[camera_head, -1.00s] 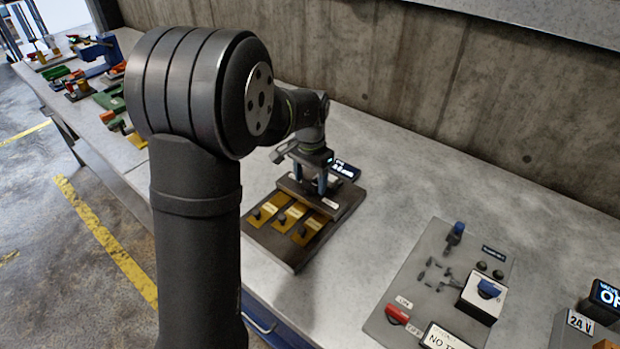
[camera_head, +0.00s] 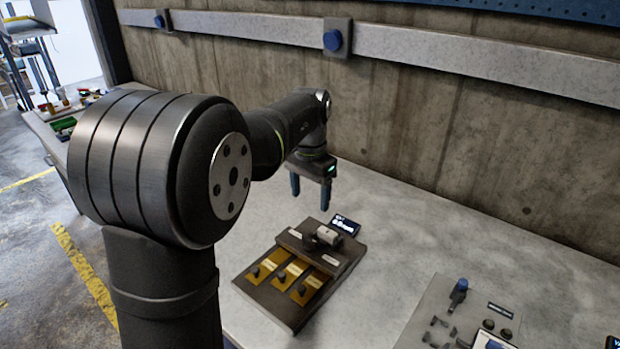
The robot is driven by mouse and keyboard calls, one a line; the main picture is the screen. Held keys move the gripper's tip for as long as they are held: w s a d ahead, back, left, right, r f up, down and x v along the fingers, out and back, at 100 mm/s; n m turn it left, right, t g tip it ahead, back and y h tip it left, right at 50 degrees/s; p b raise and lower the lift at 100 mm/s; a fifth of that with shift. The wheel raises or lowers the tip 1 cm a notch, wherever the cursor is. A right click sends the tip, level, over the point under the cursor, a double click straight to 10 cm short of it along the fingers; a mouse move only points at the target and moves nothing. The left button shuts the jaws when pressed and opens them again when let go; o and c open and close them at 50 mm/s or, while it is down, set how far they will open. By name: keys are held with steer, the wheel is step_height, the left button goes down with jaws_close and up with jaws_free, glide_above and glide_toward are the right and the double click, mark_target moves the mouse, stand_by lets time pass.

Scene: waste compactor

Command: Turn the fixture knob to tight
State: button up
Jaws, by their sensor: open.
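The fixture (camera_head: 268,300) is a dark brown block on the bench with several yellow labelled plates at its front, each with a small black knob. On its raised rear step sits a light grey cylindrical knob (camera_head: 327,236) between two small labels. A small dark display (camera_head: 345,226) stands behind it, its text too small to read surely. My gripper (camera_head: 311,196) is open and empty, pointing down. It hangs above and behind the fixture, apart from the knob. The knob is in plain view.
A grey panel (camera_head: 440,297) with a blue-topped lever (camera_head: 459,288) and switches lies to the right. The bench between it and the fixture is clear. A concrete wall (camera_head: 440,130) with a metal rail (camera_head: 440,50) and blue buttons rises behind.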

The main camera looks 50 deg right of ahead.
step_height(320, 180, up, 4)
glide_above(310, 238)
steer(key=shift+r, duration=0.15)
stand_by(0.6)
step_height(310, 238, down, 18)
steer(key=shift+r, duration=0.2)
stand_by(0.3)
steer(key=shift+r, duration=0.1)
